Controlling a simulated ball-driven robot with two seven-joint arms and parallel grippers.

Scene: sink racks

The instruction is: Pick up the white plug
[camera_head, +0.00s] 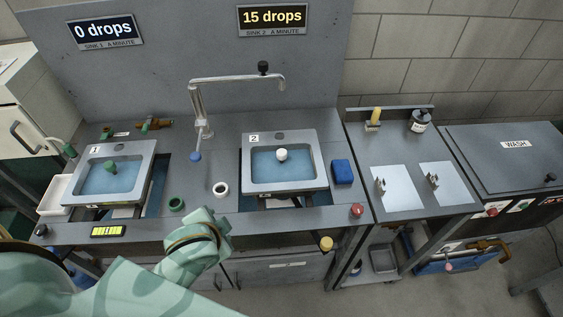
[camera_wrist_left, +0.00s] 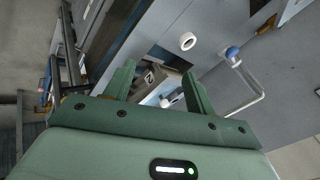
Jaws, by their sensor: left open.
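The white plug (camera_head: 281,154) stands in the blue water of sink 2 (camera_head: 315,160), in the middle of the head view. My left arm reaches in from the lower left, in front of the counter; its fingers do not show clearly there. In the left wrist view my left gripper (camera_wrist_left: 158,82) is open with nothing held between its fingers. A small white shape near the palm may be the plug, but is partly hidden. My right gripper is not in view.
A white ring (camera_head: 220,188) and a green ring (camera_head: 176,204) lie on the counter between the sinks. A faucet (camera_head: 235,79) rises behind, with a blue ball (camera_head: 196,156) below it. A blue block (camera_head: 342,171) sits right of sink 2.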

